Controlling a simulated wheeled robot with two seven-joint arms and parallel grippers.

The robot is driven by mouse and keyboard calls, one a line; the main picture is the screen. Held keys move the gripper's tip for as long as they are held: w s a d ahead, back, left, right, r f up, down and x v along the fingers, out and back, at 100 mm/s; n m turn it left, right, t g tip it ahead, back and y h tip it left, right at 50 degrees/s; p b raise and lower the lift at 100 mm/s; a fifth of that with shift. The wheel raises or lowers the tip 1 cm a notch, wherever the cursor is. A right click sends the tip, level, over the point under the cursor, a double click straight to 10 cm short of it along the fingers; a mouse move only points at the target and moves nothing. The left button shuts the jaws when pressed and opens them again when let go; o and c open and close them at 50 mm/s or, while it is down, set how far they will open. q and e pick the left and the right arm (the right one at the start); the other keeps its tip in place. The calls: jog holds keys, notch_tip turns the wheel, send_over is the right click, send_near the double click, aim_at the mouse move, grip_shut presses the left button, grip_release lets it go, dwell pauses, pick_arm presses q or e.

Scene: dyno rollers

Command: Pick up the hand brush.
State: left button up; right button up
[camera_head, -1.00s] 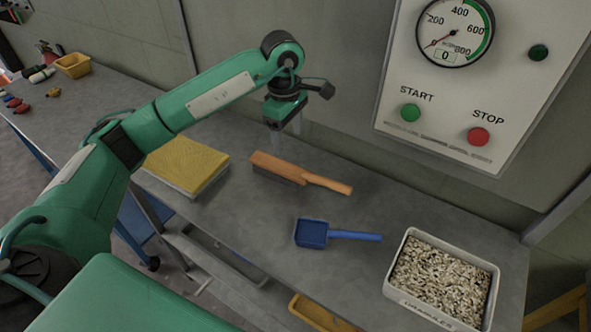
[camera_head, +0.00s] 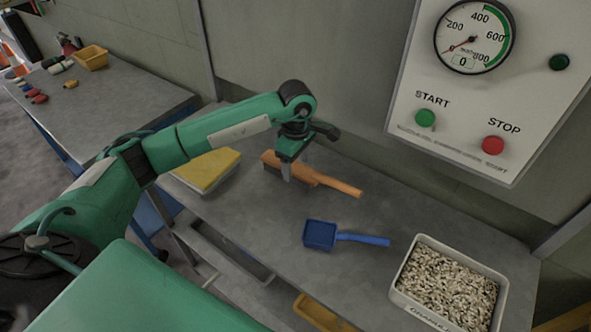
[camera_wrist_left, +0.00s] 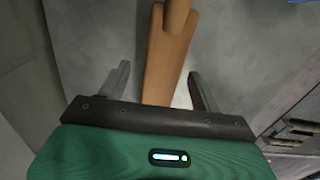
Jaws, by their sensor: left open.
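The hand brush (camera_head: 341,186) lies on the grey bench, with an orange-brown wooden back and a handle pointing right. My left gripper (camera_head: 298,176) is over the brush's body, fingers pointing down, and hides part of it. In the left wrist view the wooden brush (camera_wrist_left: 168,60) runs between the two open fingers of the left gripper (camera_wrist_left: 160,85). The fingers stand apart from the wood on both sides. I cannot tell how far above the bench the fingertips are. My right gripper is not in view.
A blue dustpan (camera_head: 320,235) lies in front of the brush. A yellow-topped block (camera_head: 208,168) is to its left. A bin of granules (camera_head: 395,294) stands at the right. A wall panel (camera_head: 450,145) with gauge and buttons is behind. Bare bench (camera_head: 262,215) lies between.

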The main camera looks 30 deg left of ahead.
pick_arm(q)
notch_tip(320, 180, down, 3)
jog(key=shift+s+a+f+p, duration=0.1)
jog(key=shift+f+p, duration=0.1)
jog(key=shift+p, duration=0.1)
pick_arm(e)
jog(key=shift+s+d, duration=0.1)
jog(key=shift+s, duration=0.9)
pick_arm(q)
jog(key=c, duration=1.2)
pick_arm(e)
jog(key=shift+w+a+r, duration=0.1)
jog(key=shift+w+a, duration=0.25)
pick_arm(q)
jog(key=shift+r, duration=0.15)
